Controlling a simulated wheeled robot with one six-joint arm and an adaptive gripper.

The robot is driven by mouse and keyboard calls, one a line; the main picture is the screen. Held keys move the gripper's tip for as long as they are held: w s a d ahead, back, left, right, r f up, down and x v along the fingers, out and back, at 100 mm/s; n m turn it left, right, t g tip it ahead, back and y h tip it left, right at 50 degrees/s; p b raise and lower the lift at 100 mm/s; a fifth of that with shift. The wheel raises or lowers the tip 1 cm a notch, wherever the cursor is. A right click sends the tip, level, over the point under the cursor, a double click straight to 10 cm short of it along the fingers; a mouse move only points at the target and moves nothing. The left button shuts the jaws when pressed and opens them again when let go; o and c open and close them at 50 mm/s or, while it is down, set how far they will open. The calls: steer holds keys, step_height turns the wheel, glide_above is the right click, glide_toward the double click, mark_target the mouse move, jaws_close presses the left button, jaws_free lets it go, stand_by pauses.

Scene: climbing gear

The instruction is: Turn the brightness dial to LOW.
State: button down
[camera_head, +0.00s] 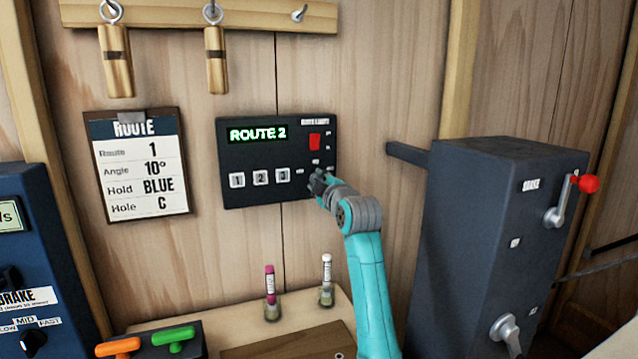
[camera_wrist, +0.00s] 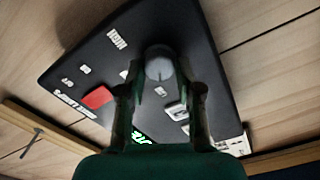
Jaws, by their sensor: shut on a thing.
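A black control panel (camera_head: 262,199) is mounted on the wood wall. Its green display reads ROUTE 2. The round grey brightness dial (camera_wrist: 159,66) shows in the wrist view near the panel's lower edge. My gripper (camera_head: 319,182) is at the panel's lower right in the head view and hides the dial there. In the wrist view its two fingers are closed on the dial from both sides. A small HIGH label (camera_wrist: 117,38) is near the dial. The dial's exact setting is too blurred to tell.
The panel has a red switch (camera_head: 315,142) above my gripper and three white numbered buttons (camera_head: 260,178) to its left. A route card (camera_head: 140,165) hangs further left. A dark brake box (camera_head: 478,225) stands at right. Two small tubes stand on the shelf (camera_head: 240,325) below.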

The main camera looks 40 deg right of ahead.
stand_by(0.3)
steer(key=c, duration=0.8)
jaws_free()
steer(key=v, duration=1.2)
steer(key=shift+s, duration=0.1)
